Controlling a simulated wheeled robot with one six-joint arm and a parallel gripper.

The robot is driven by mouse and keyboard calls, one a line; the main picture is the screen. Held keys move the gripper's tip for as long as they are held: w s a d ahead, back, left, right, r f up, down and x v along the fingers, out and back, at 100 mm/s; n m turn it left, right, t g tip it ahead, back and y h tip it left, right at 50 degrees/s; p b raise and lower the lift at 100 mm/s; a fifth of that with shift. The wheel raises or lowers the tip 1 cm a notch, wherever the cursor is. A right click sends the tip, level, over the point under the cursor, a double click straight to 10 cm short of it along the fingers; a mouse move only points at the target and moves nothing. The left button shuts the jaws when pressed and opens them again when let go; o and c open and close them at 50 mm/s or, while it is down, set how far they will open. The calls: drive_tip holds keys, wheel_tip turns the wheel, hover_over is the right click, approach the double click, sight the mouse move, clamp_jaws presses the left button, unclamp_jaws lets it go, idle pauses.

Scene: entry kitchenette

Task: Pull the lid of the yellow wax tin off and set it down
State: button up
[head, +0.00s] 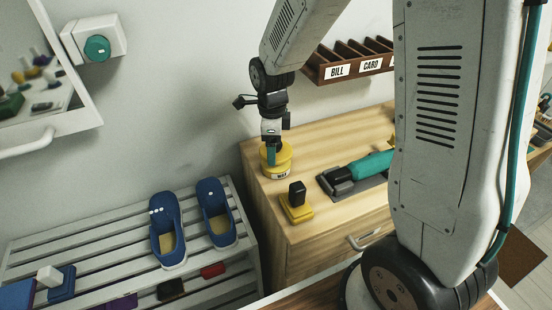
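The yellow wax tin (284,170) stands upright on the wooden cabinet top, near its back left corner by the wall. A small dark-lettered label is on its lower side. My gripper (271,154) points down at the tin's upper part, with a teal finger in front of the yellow lid (284,150). The other finger is hidden, so I cannot tell whether the fingers are closed on the lid. The lid appears to be on the tin.
A black block on a yellow base (297,209) stands in front of the tin. A teal-and-black tool (360,171) lies on a dark mat to the right. A wall rack (350,62) is above. Blue shoes (168,232) sit on the slatted shelf (110,245). Bare cabinet top (262,195) lies left of the black block.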

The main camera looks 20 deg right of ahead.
drive_tip(key=shift+r, duration=2.7)
